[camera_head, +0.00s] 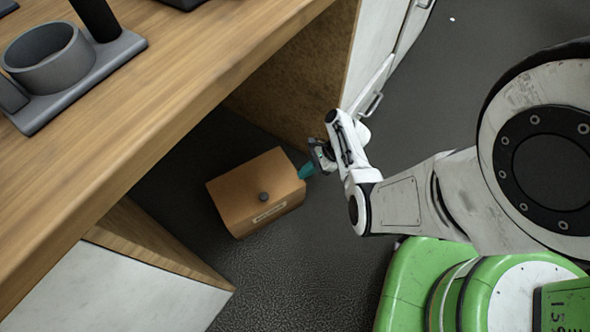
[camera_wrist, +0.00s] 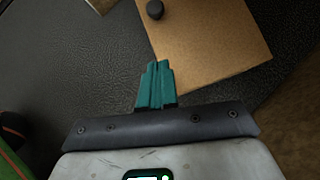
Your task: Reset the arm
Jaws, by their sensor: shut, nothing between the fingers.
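My gripper (camera_head: 307,170) reaches down beside the wooden counter, low over the dark floor. Its teal fingers are together and empty, as the wrist view (camera_wrist: 156,84) also shows. A brown box (camera_head: 255,190) with a dark round knob and a pale label sits on the floor under the counter. It lies just left of my fingertips in the head view. In the wrist view the box (camera_wrist: 215,45) lies beyond the fingertips. Whether the fingers touch it I cannot tell. My arm stretches in from the right.
The wooden counter (camera_head: 150,85) overhangs the box on the left, with a grey holder (camera_head: 95,75) on top. A wood panel and a white door with a metal handle (camera_head: 374,104) stand behind my gripper. Dark floor (camera_head: 480,60) is open at the upper right.

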